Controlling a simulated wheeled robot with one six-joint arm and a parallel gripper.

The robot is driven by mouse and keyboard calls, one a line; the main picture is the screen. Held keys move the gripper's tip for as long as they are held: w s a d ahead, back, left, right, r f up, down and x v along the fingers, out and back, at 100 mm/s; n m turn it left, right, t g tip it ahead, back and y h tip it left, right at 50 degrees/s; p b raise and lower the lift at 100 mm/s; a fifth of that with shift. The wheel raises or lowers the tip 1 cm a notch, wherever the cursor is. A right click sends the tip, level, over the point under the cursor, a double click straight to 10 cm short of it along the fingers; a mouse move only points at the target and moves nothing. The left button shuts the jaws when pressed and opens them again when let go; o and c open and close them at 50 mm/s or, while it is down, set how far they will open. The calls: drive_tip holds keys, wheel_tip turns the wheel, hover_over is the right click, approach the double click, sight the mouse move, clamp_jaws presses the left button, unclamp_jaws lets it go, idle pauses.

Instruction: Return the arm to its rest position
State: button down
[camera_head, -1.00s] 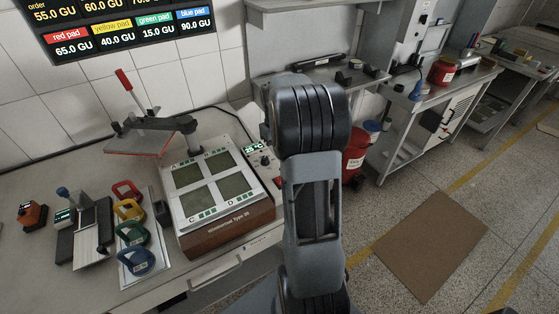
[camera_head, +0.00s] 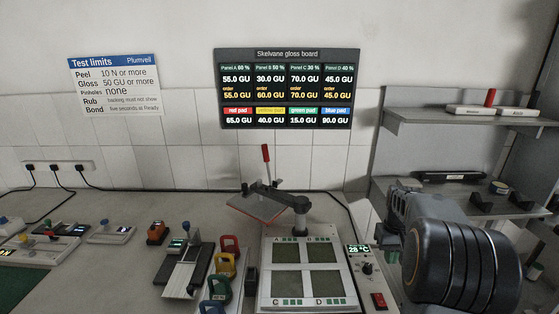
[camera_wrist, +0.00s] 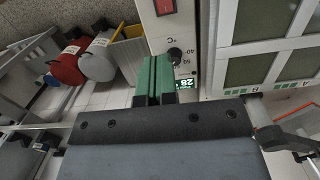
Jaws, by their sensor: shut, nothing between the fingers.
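My arm shows at the lower right of the head view as a grey link and a large black ribbed joint (camera_head: 462,262). In the wrist view my gripper (camera_wrist: 154,64) has two green fingers lying side by side, shut and empty. The fingers appear over the control box (camera_wrist: 192,60) with a knob, a red switch and a 28 °C display. I cannot tell the height between them. The four-panel press (camera_wrist: 268,45) is to the right of the fingers in that view.
The same press (camera_head: 307,306) stands on the bench, with a red-handled lever arm (camera_head: 268,190) behind it. Coloured pads (camera_head: 226,262) and small devices are to its left. Shelves (camera_head: 440,119) stand at the right, close behind my arm. A gloss board (camera_head: 290,88) hangs on the wall.

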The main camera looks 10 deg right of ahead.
drive_tip(key=s+a+r+n+t, duration=0.1)
drive_tip(key=s+a+r+t, duration=0.1)
drive_tip(key=s+a, duration=0.5)
drive_tip(key=s+a+r+n+t, duration=0.1)
drive_tip(key=s+a+r+t, duration=0.2)
drive_tip(key=a, duration=1.1)
drive_tip(key=s+r, duration=0.1)
drive_tip(key=s, duration=0.2)
drive_tip(key=shift+s+a+t, duration=0.15)
drive_tip(key=shift+s+t, duration=0.15)
drive_tip(key=shift+s, duration=0.1)
